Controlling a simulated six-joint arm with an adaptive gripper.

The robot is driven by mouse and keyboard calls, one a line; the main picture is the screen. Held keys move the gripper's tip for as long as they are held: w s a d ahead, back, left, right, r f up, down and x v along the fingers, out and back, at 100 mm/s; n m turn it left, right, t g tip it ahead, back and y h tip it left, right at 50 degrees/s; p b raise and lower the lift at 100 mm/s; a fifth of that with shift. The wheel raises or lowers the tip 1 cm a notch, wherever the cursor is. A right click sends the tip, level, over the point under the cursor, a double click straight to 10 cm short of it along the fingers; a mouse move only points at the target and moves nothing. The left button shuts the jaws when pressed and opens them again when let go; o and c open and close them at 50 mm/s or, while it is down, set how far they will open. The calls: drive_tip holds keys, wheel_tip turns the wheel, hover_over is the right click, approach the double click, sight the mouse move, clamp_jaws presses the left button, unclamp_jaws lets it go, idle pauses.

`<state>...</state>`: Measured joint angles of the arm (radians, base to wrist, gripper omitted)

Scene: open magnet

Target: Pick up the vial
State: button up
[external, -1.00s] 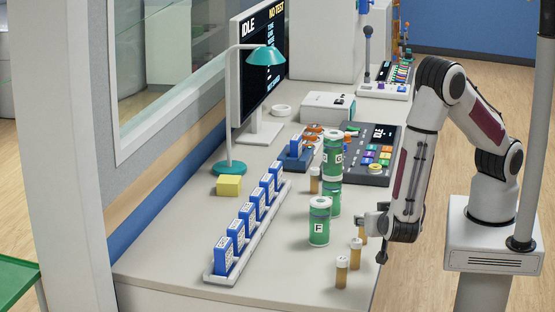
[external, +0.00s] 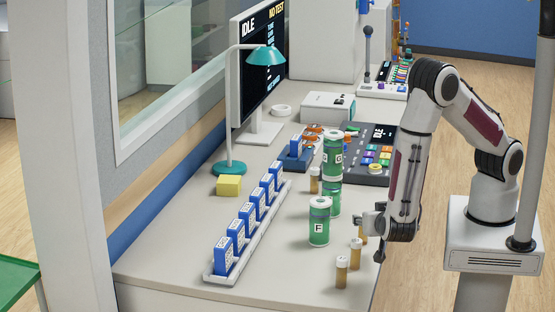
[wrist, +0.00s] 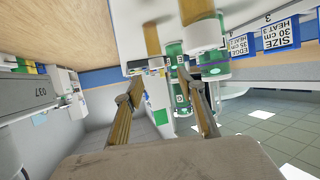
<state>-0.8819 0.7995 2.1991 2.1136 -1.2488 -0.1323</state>
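Several amber vials with white caps stand upright on the bench. Two are at the front edge, a nearer vial (external: 341,273) and one just behind it (external: 356,256). A third vial (external: 362,233) is partly hidden beside my gripper (external: 374,220), and another vial (external: 314,182) stands farther back. In the wrist view the picture is upside down. My gripper's fingers (wrist: 165,98) are spread apart with nothing held between them. An amber vial (wrist: 152,40) shows ahead of the fingertips, and another vial (wrist: 197,10) is at the top. Whether a finger touches a vial is unclear.
A green canister marked F (external: 319,228) stands left of my gripper, with another canister (external: 333,158) behind. A white rack (external: 222,280) of blue boxes runs along the bench. A control panel (external: 373,175) lies behind the arm. Bare bench lies between rack and canisters.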

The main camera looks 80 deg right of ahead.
sight(363, 230)
drive_tip(key=shift+s+f+x, duration=0.1)
drive_tip(key=shift+s+x, duration=0.05)
drive_tip(key=shift+x, duration=0.65)
drive_tip(key=shift+s+f+x, duration=0.15)
drive_tip(key=shift+x, duration=1.7)
drive_tip(key=shift+c, duration=0.3)
clamp_jaws()
